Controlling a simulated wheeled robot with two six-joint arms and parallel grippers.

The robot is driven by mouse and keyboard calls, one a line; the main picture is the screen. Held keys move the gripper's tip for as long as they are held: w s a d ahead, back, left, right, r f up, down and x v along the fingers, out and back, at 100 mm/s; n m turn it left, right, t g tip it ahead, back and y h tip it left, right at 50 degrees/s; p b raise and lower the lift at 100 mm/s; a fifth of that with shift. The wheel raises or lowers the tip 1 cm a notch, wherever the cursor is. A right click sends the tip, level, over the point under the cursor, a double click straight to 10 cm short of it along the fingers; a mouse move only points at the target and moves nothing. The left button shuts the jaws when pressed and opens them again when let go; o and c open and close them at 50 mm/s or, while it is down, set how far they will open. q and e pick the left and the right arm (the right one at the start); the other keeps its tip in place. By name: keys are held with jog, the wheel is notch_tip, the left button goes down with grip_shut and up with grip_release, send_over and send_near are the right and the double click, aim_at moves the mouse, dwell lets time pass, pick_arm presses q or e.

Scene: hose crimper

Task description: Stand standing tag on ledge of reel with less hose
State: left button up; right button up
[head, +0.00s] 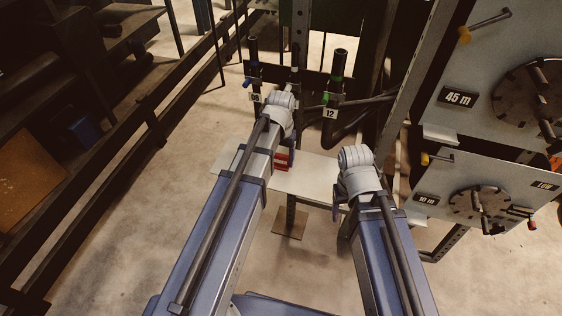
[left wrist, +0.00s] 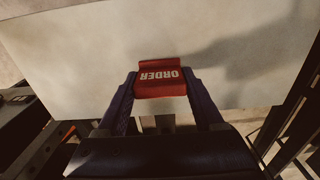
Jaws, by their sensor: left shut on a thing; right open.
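The red tag marked ORDER (left wrist: 160,78) sits between the blue fingers of my left gripper (left wrist: 160,97), which is shut on it. In the head view the red tag (head: 282,160) shows beside my left wrist, over the pale bench; I cannot tell whether it touches the bench. My right gripper (head: 336,211) is open and mostly hidden beneath its wrist, by the bench's right end. Two reel panels stand at the right: the upper reel (head: 540,90) is labelled 45 m, the lower reel (head: 480,205) 10 m, with a LOW plate. A pale ledge (head: 440,133) shows under the upper panel.
The pale bench (head: 315,185) stands ahead, largely clear. Behind it are dark upright tools with tags 08 (head: 256,97) and 12 (head: 330,113). A dark rail and shelves run along the left; the floor between is open.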

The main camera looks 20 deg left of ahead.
aim_at(281, 155)
pick_arm(q)
jog(key=shift+f, duration=0.1)
jog(key=o, duration=1.3)
notch_tip(281, 155, up, 12)
jog(key=p, duration=1.2)
jog(key=shift+r, duration=0.25)
jog(key=shift+o, duration=0.2)
jog(key=s+d+m+y, duration=0.1)
jog(key=s+d+m, duration=0.2)
jog(key=s+d, duration=0.7)
jog(key=s, duration=0.4)
jog(key=shift+s+d, duration=0.3)
jog(key=shift+d, duration=0.1)
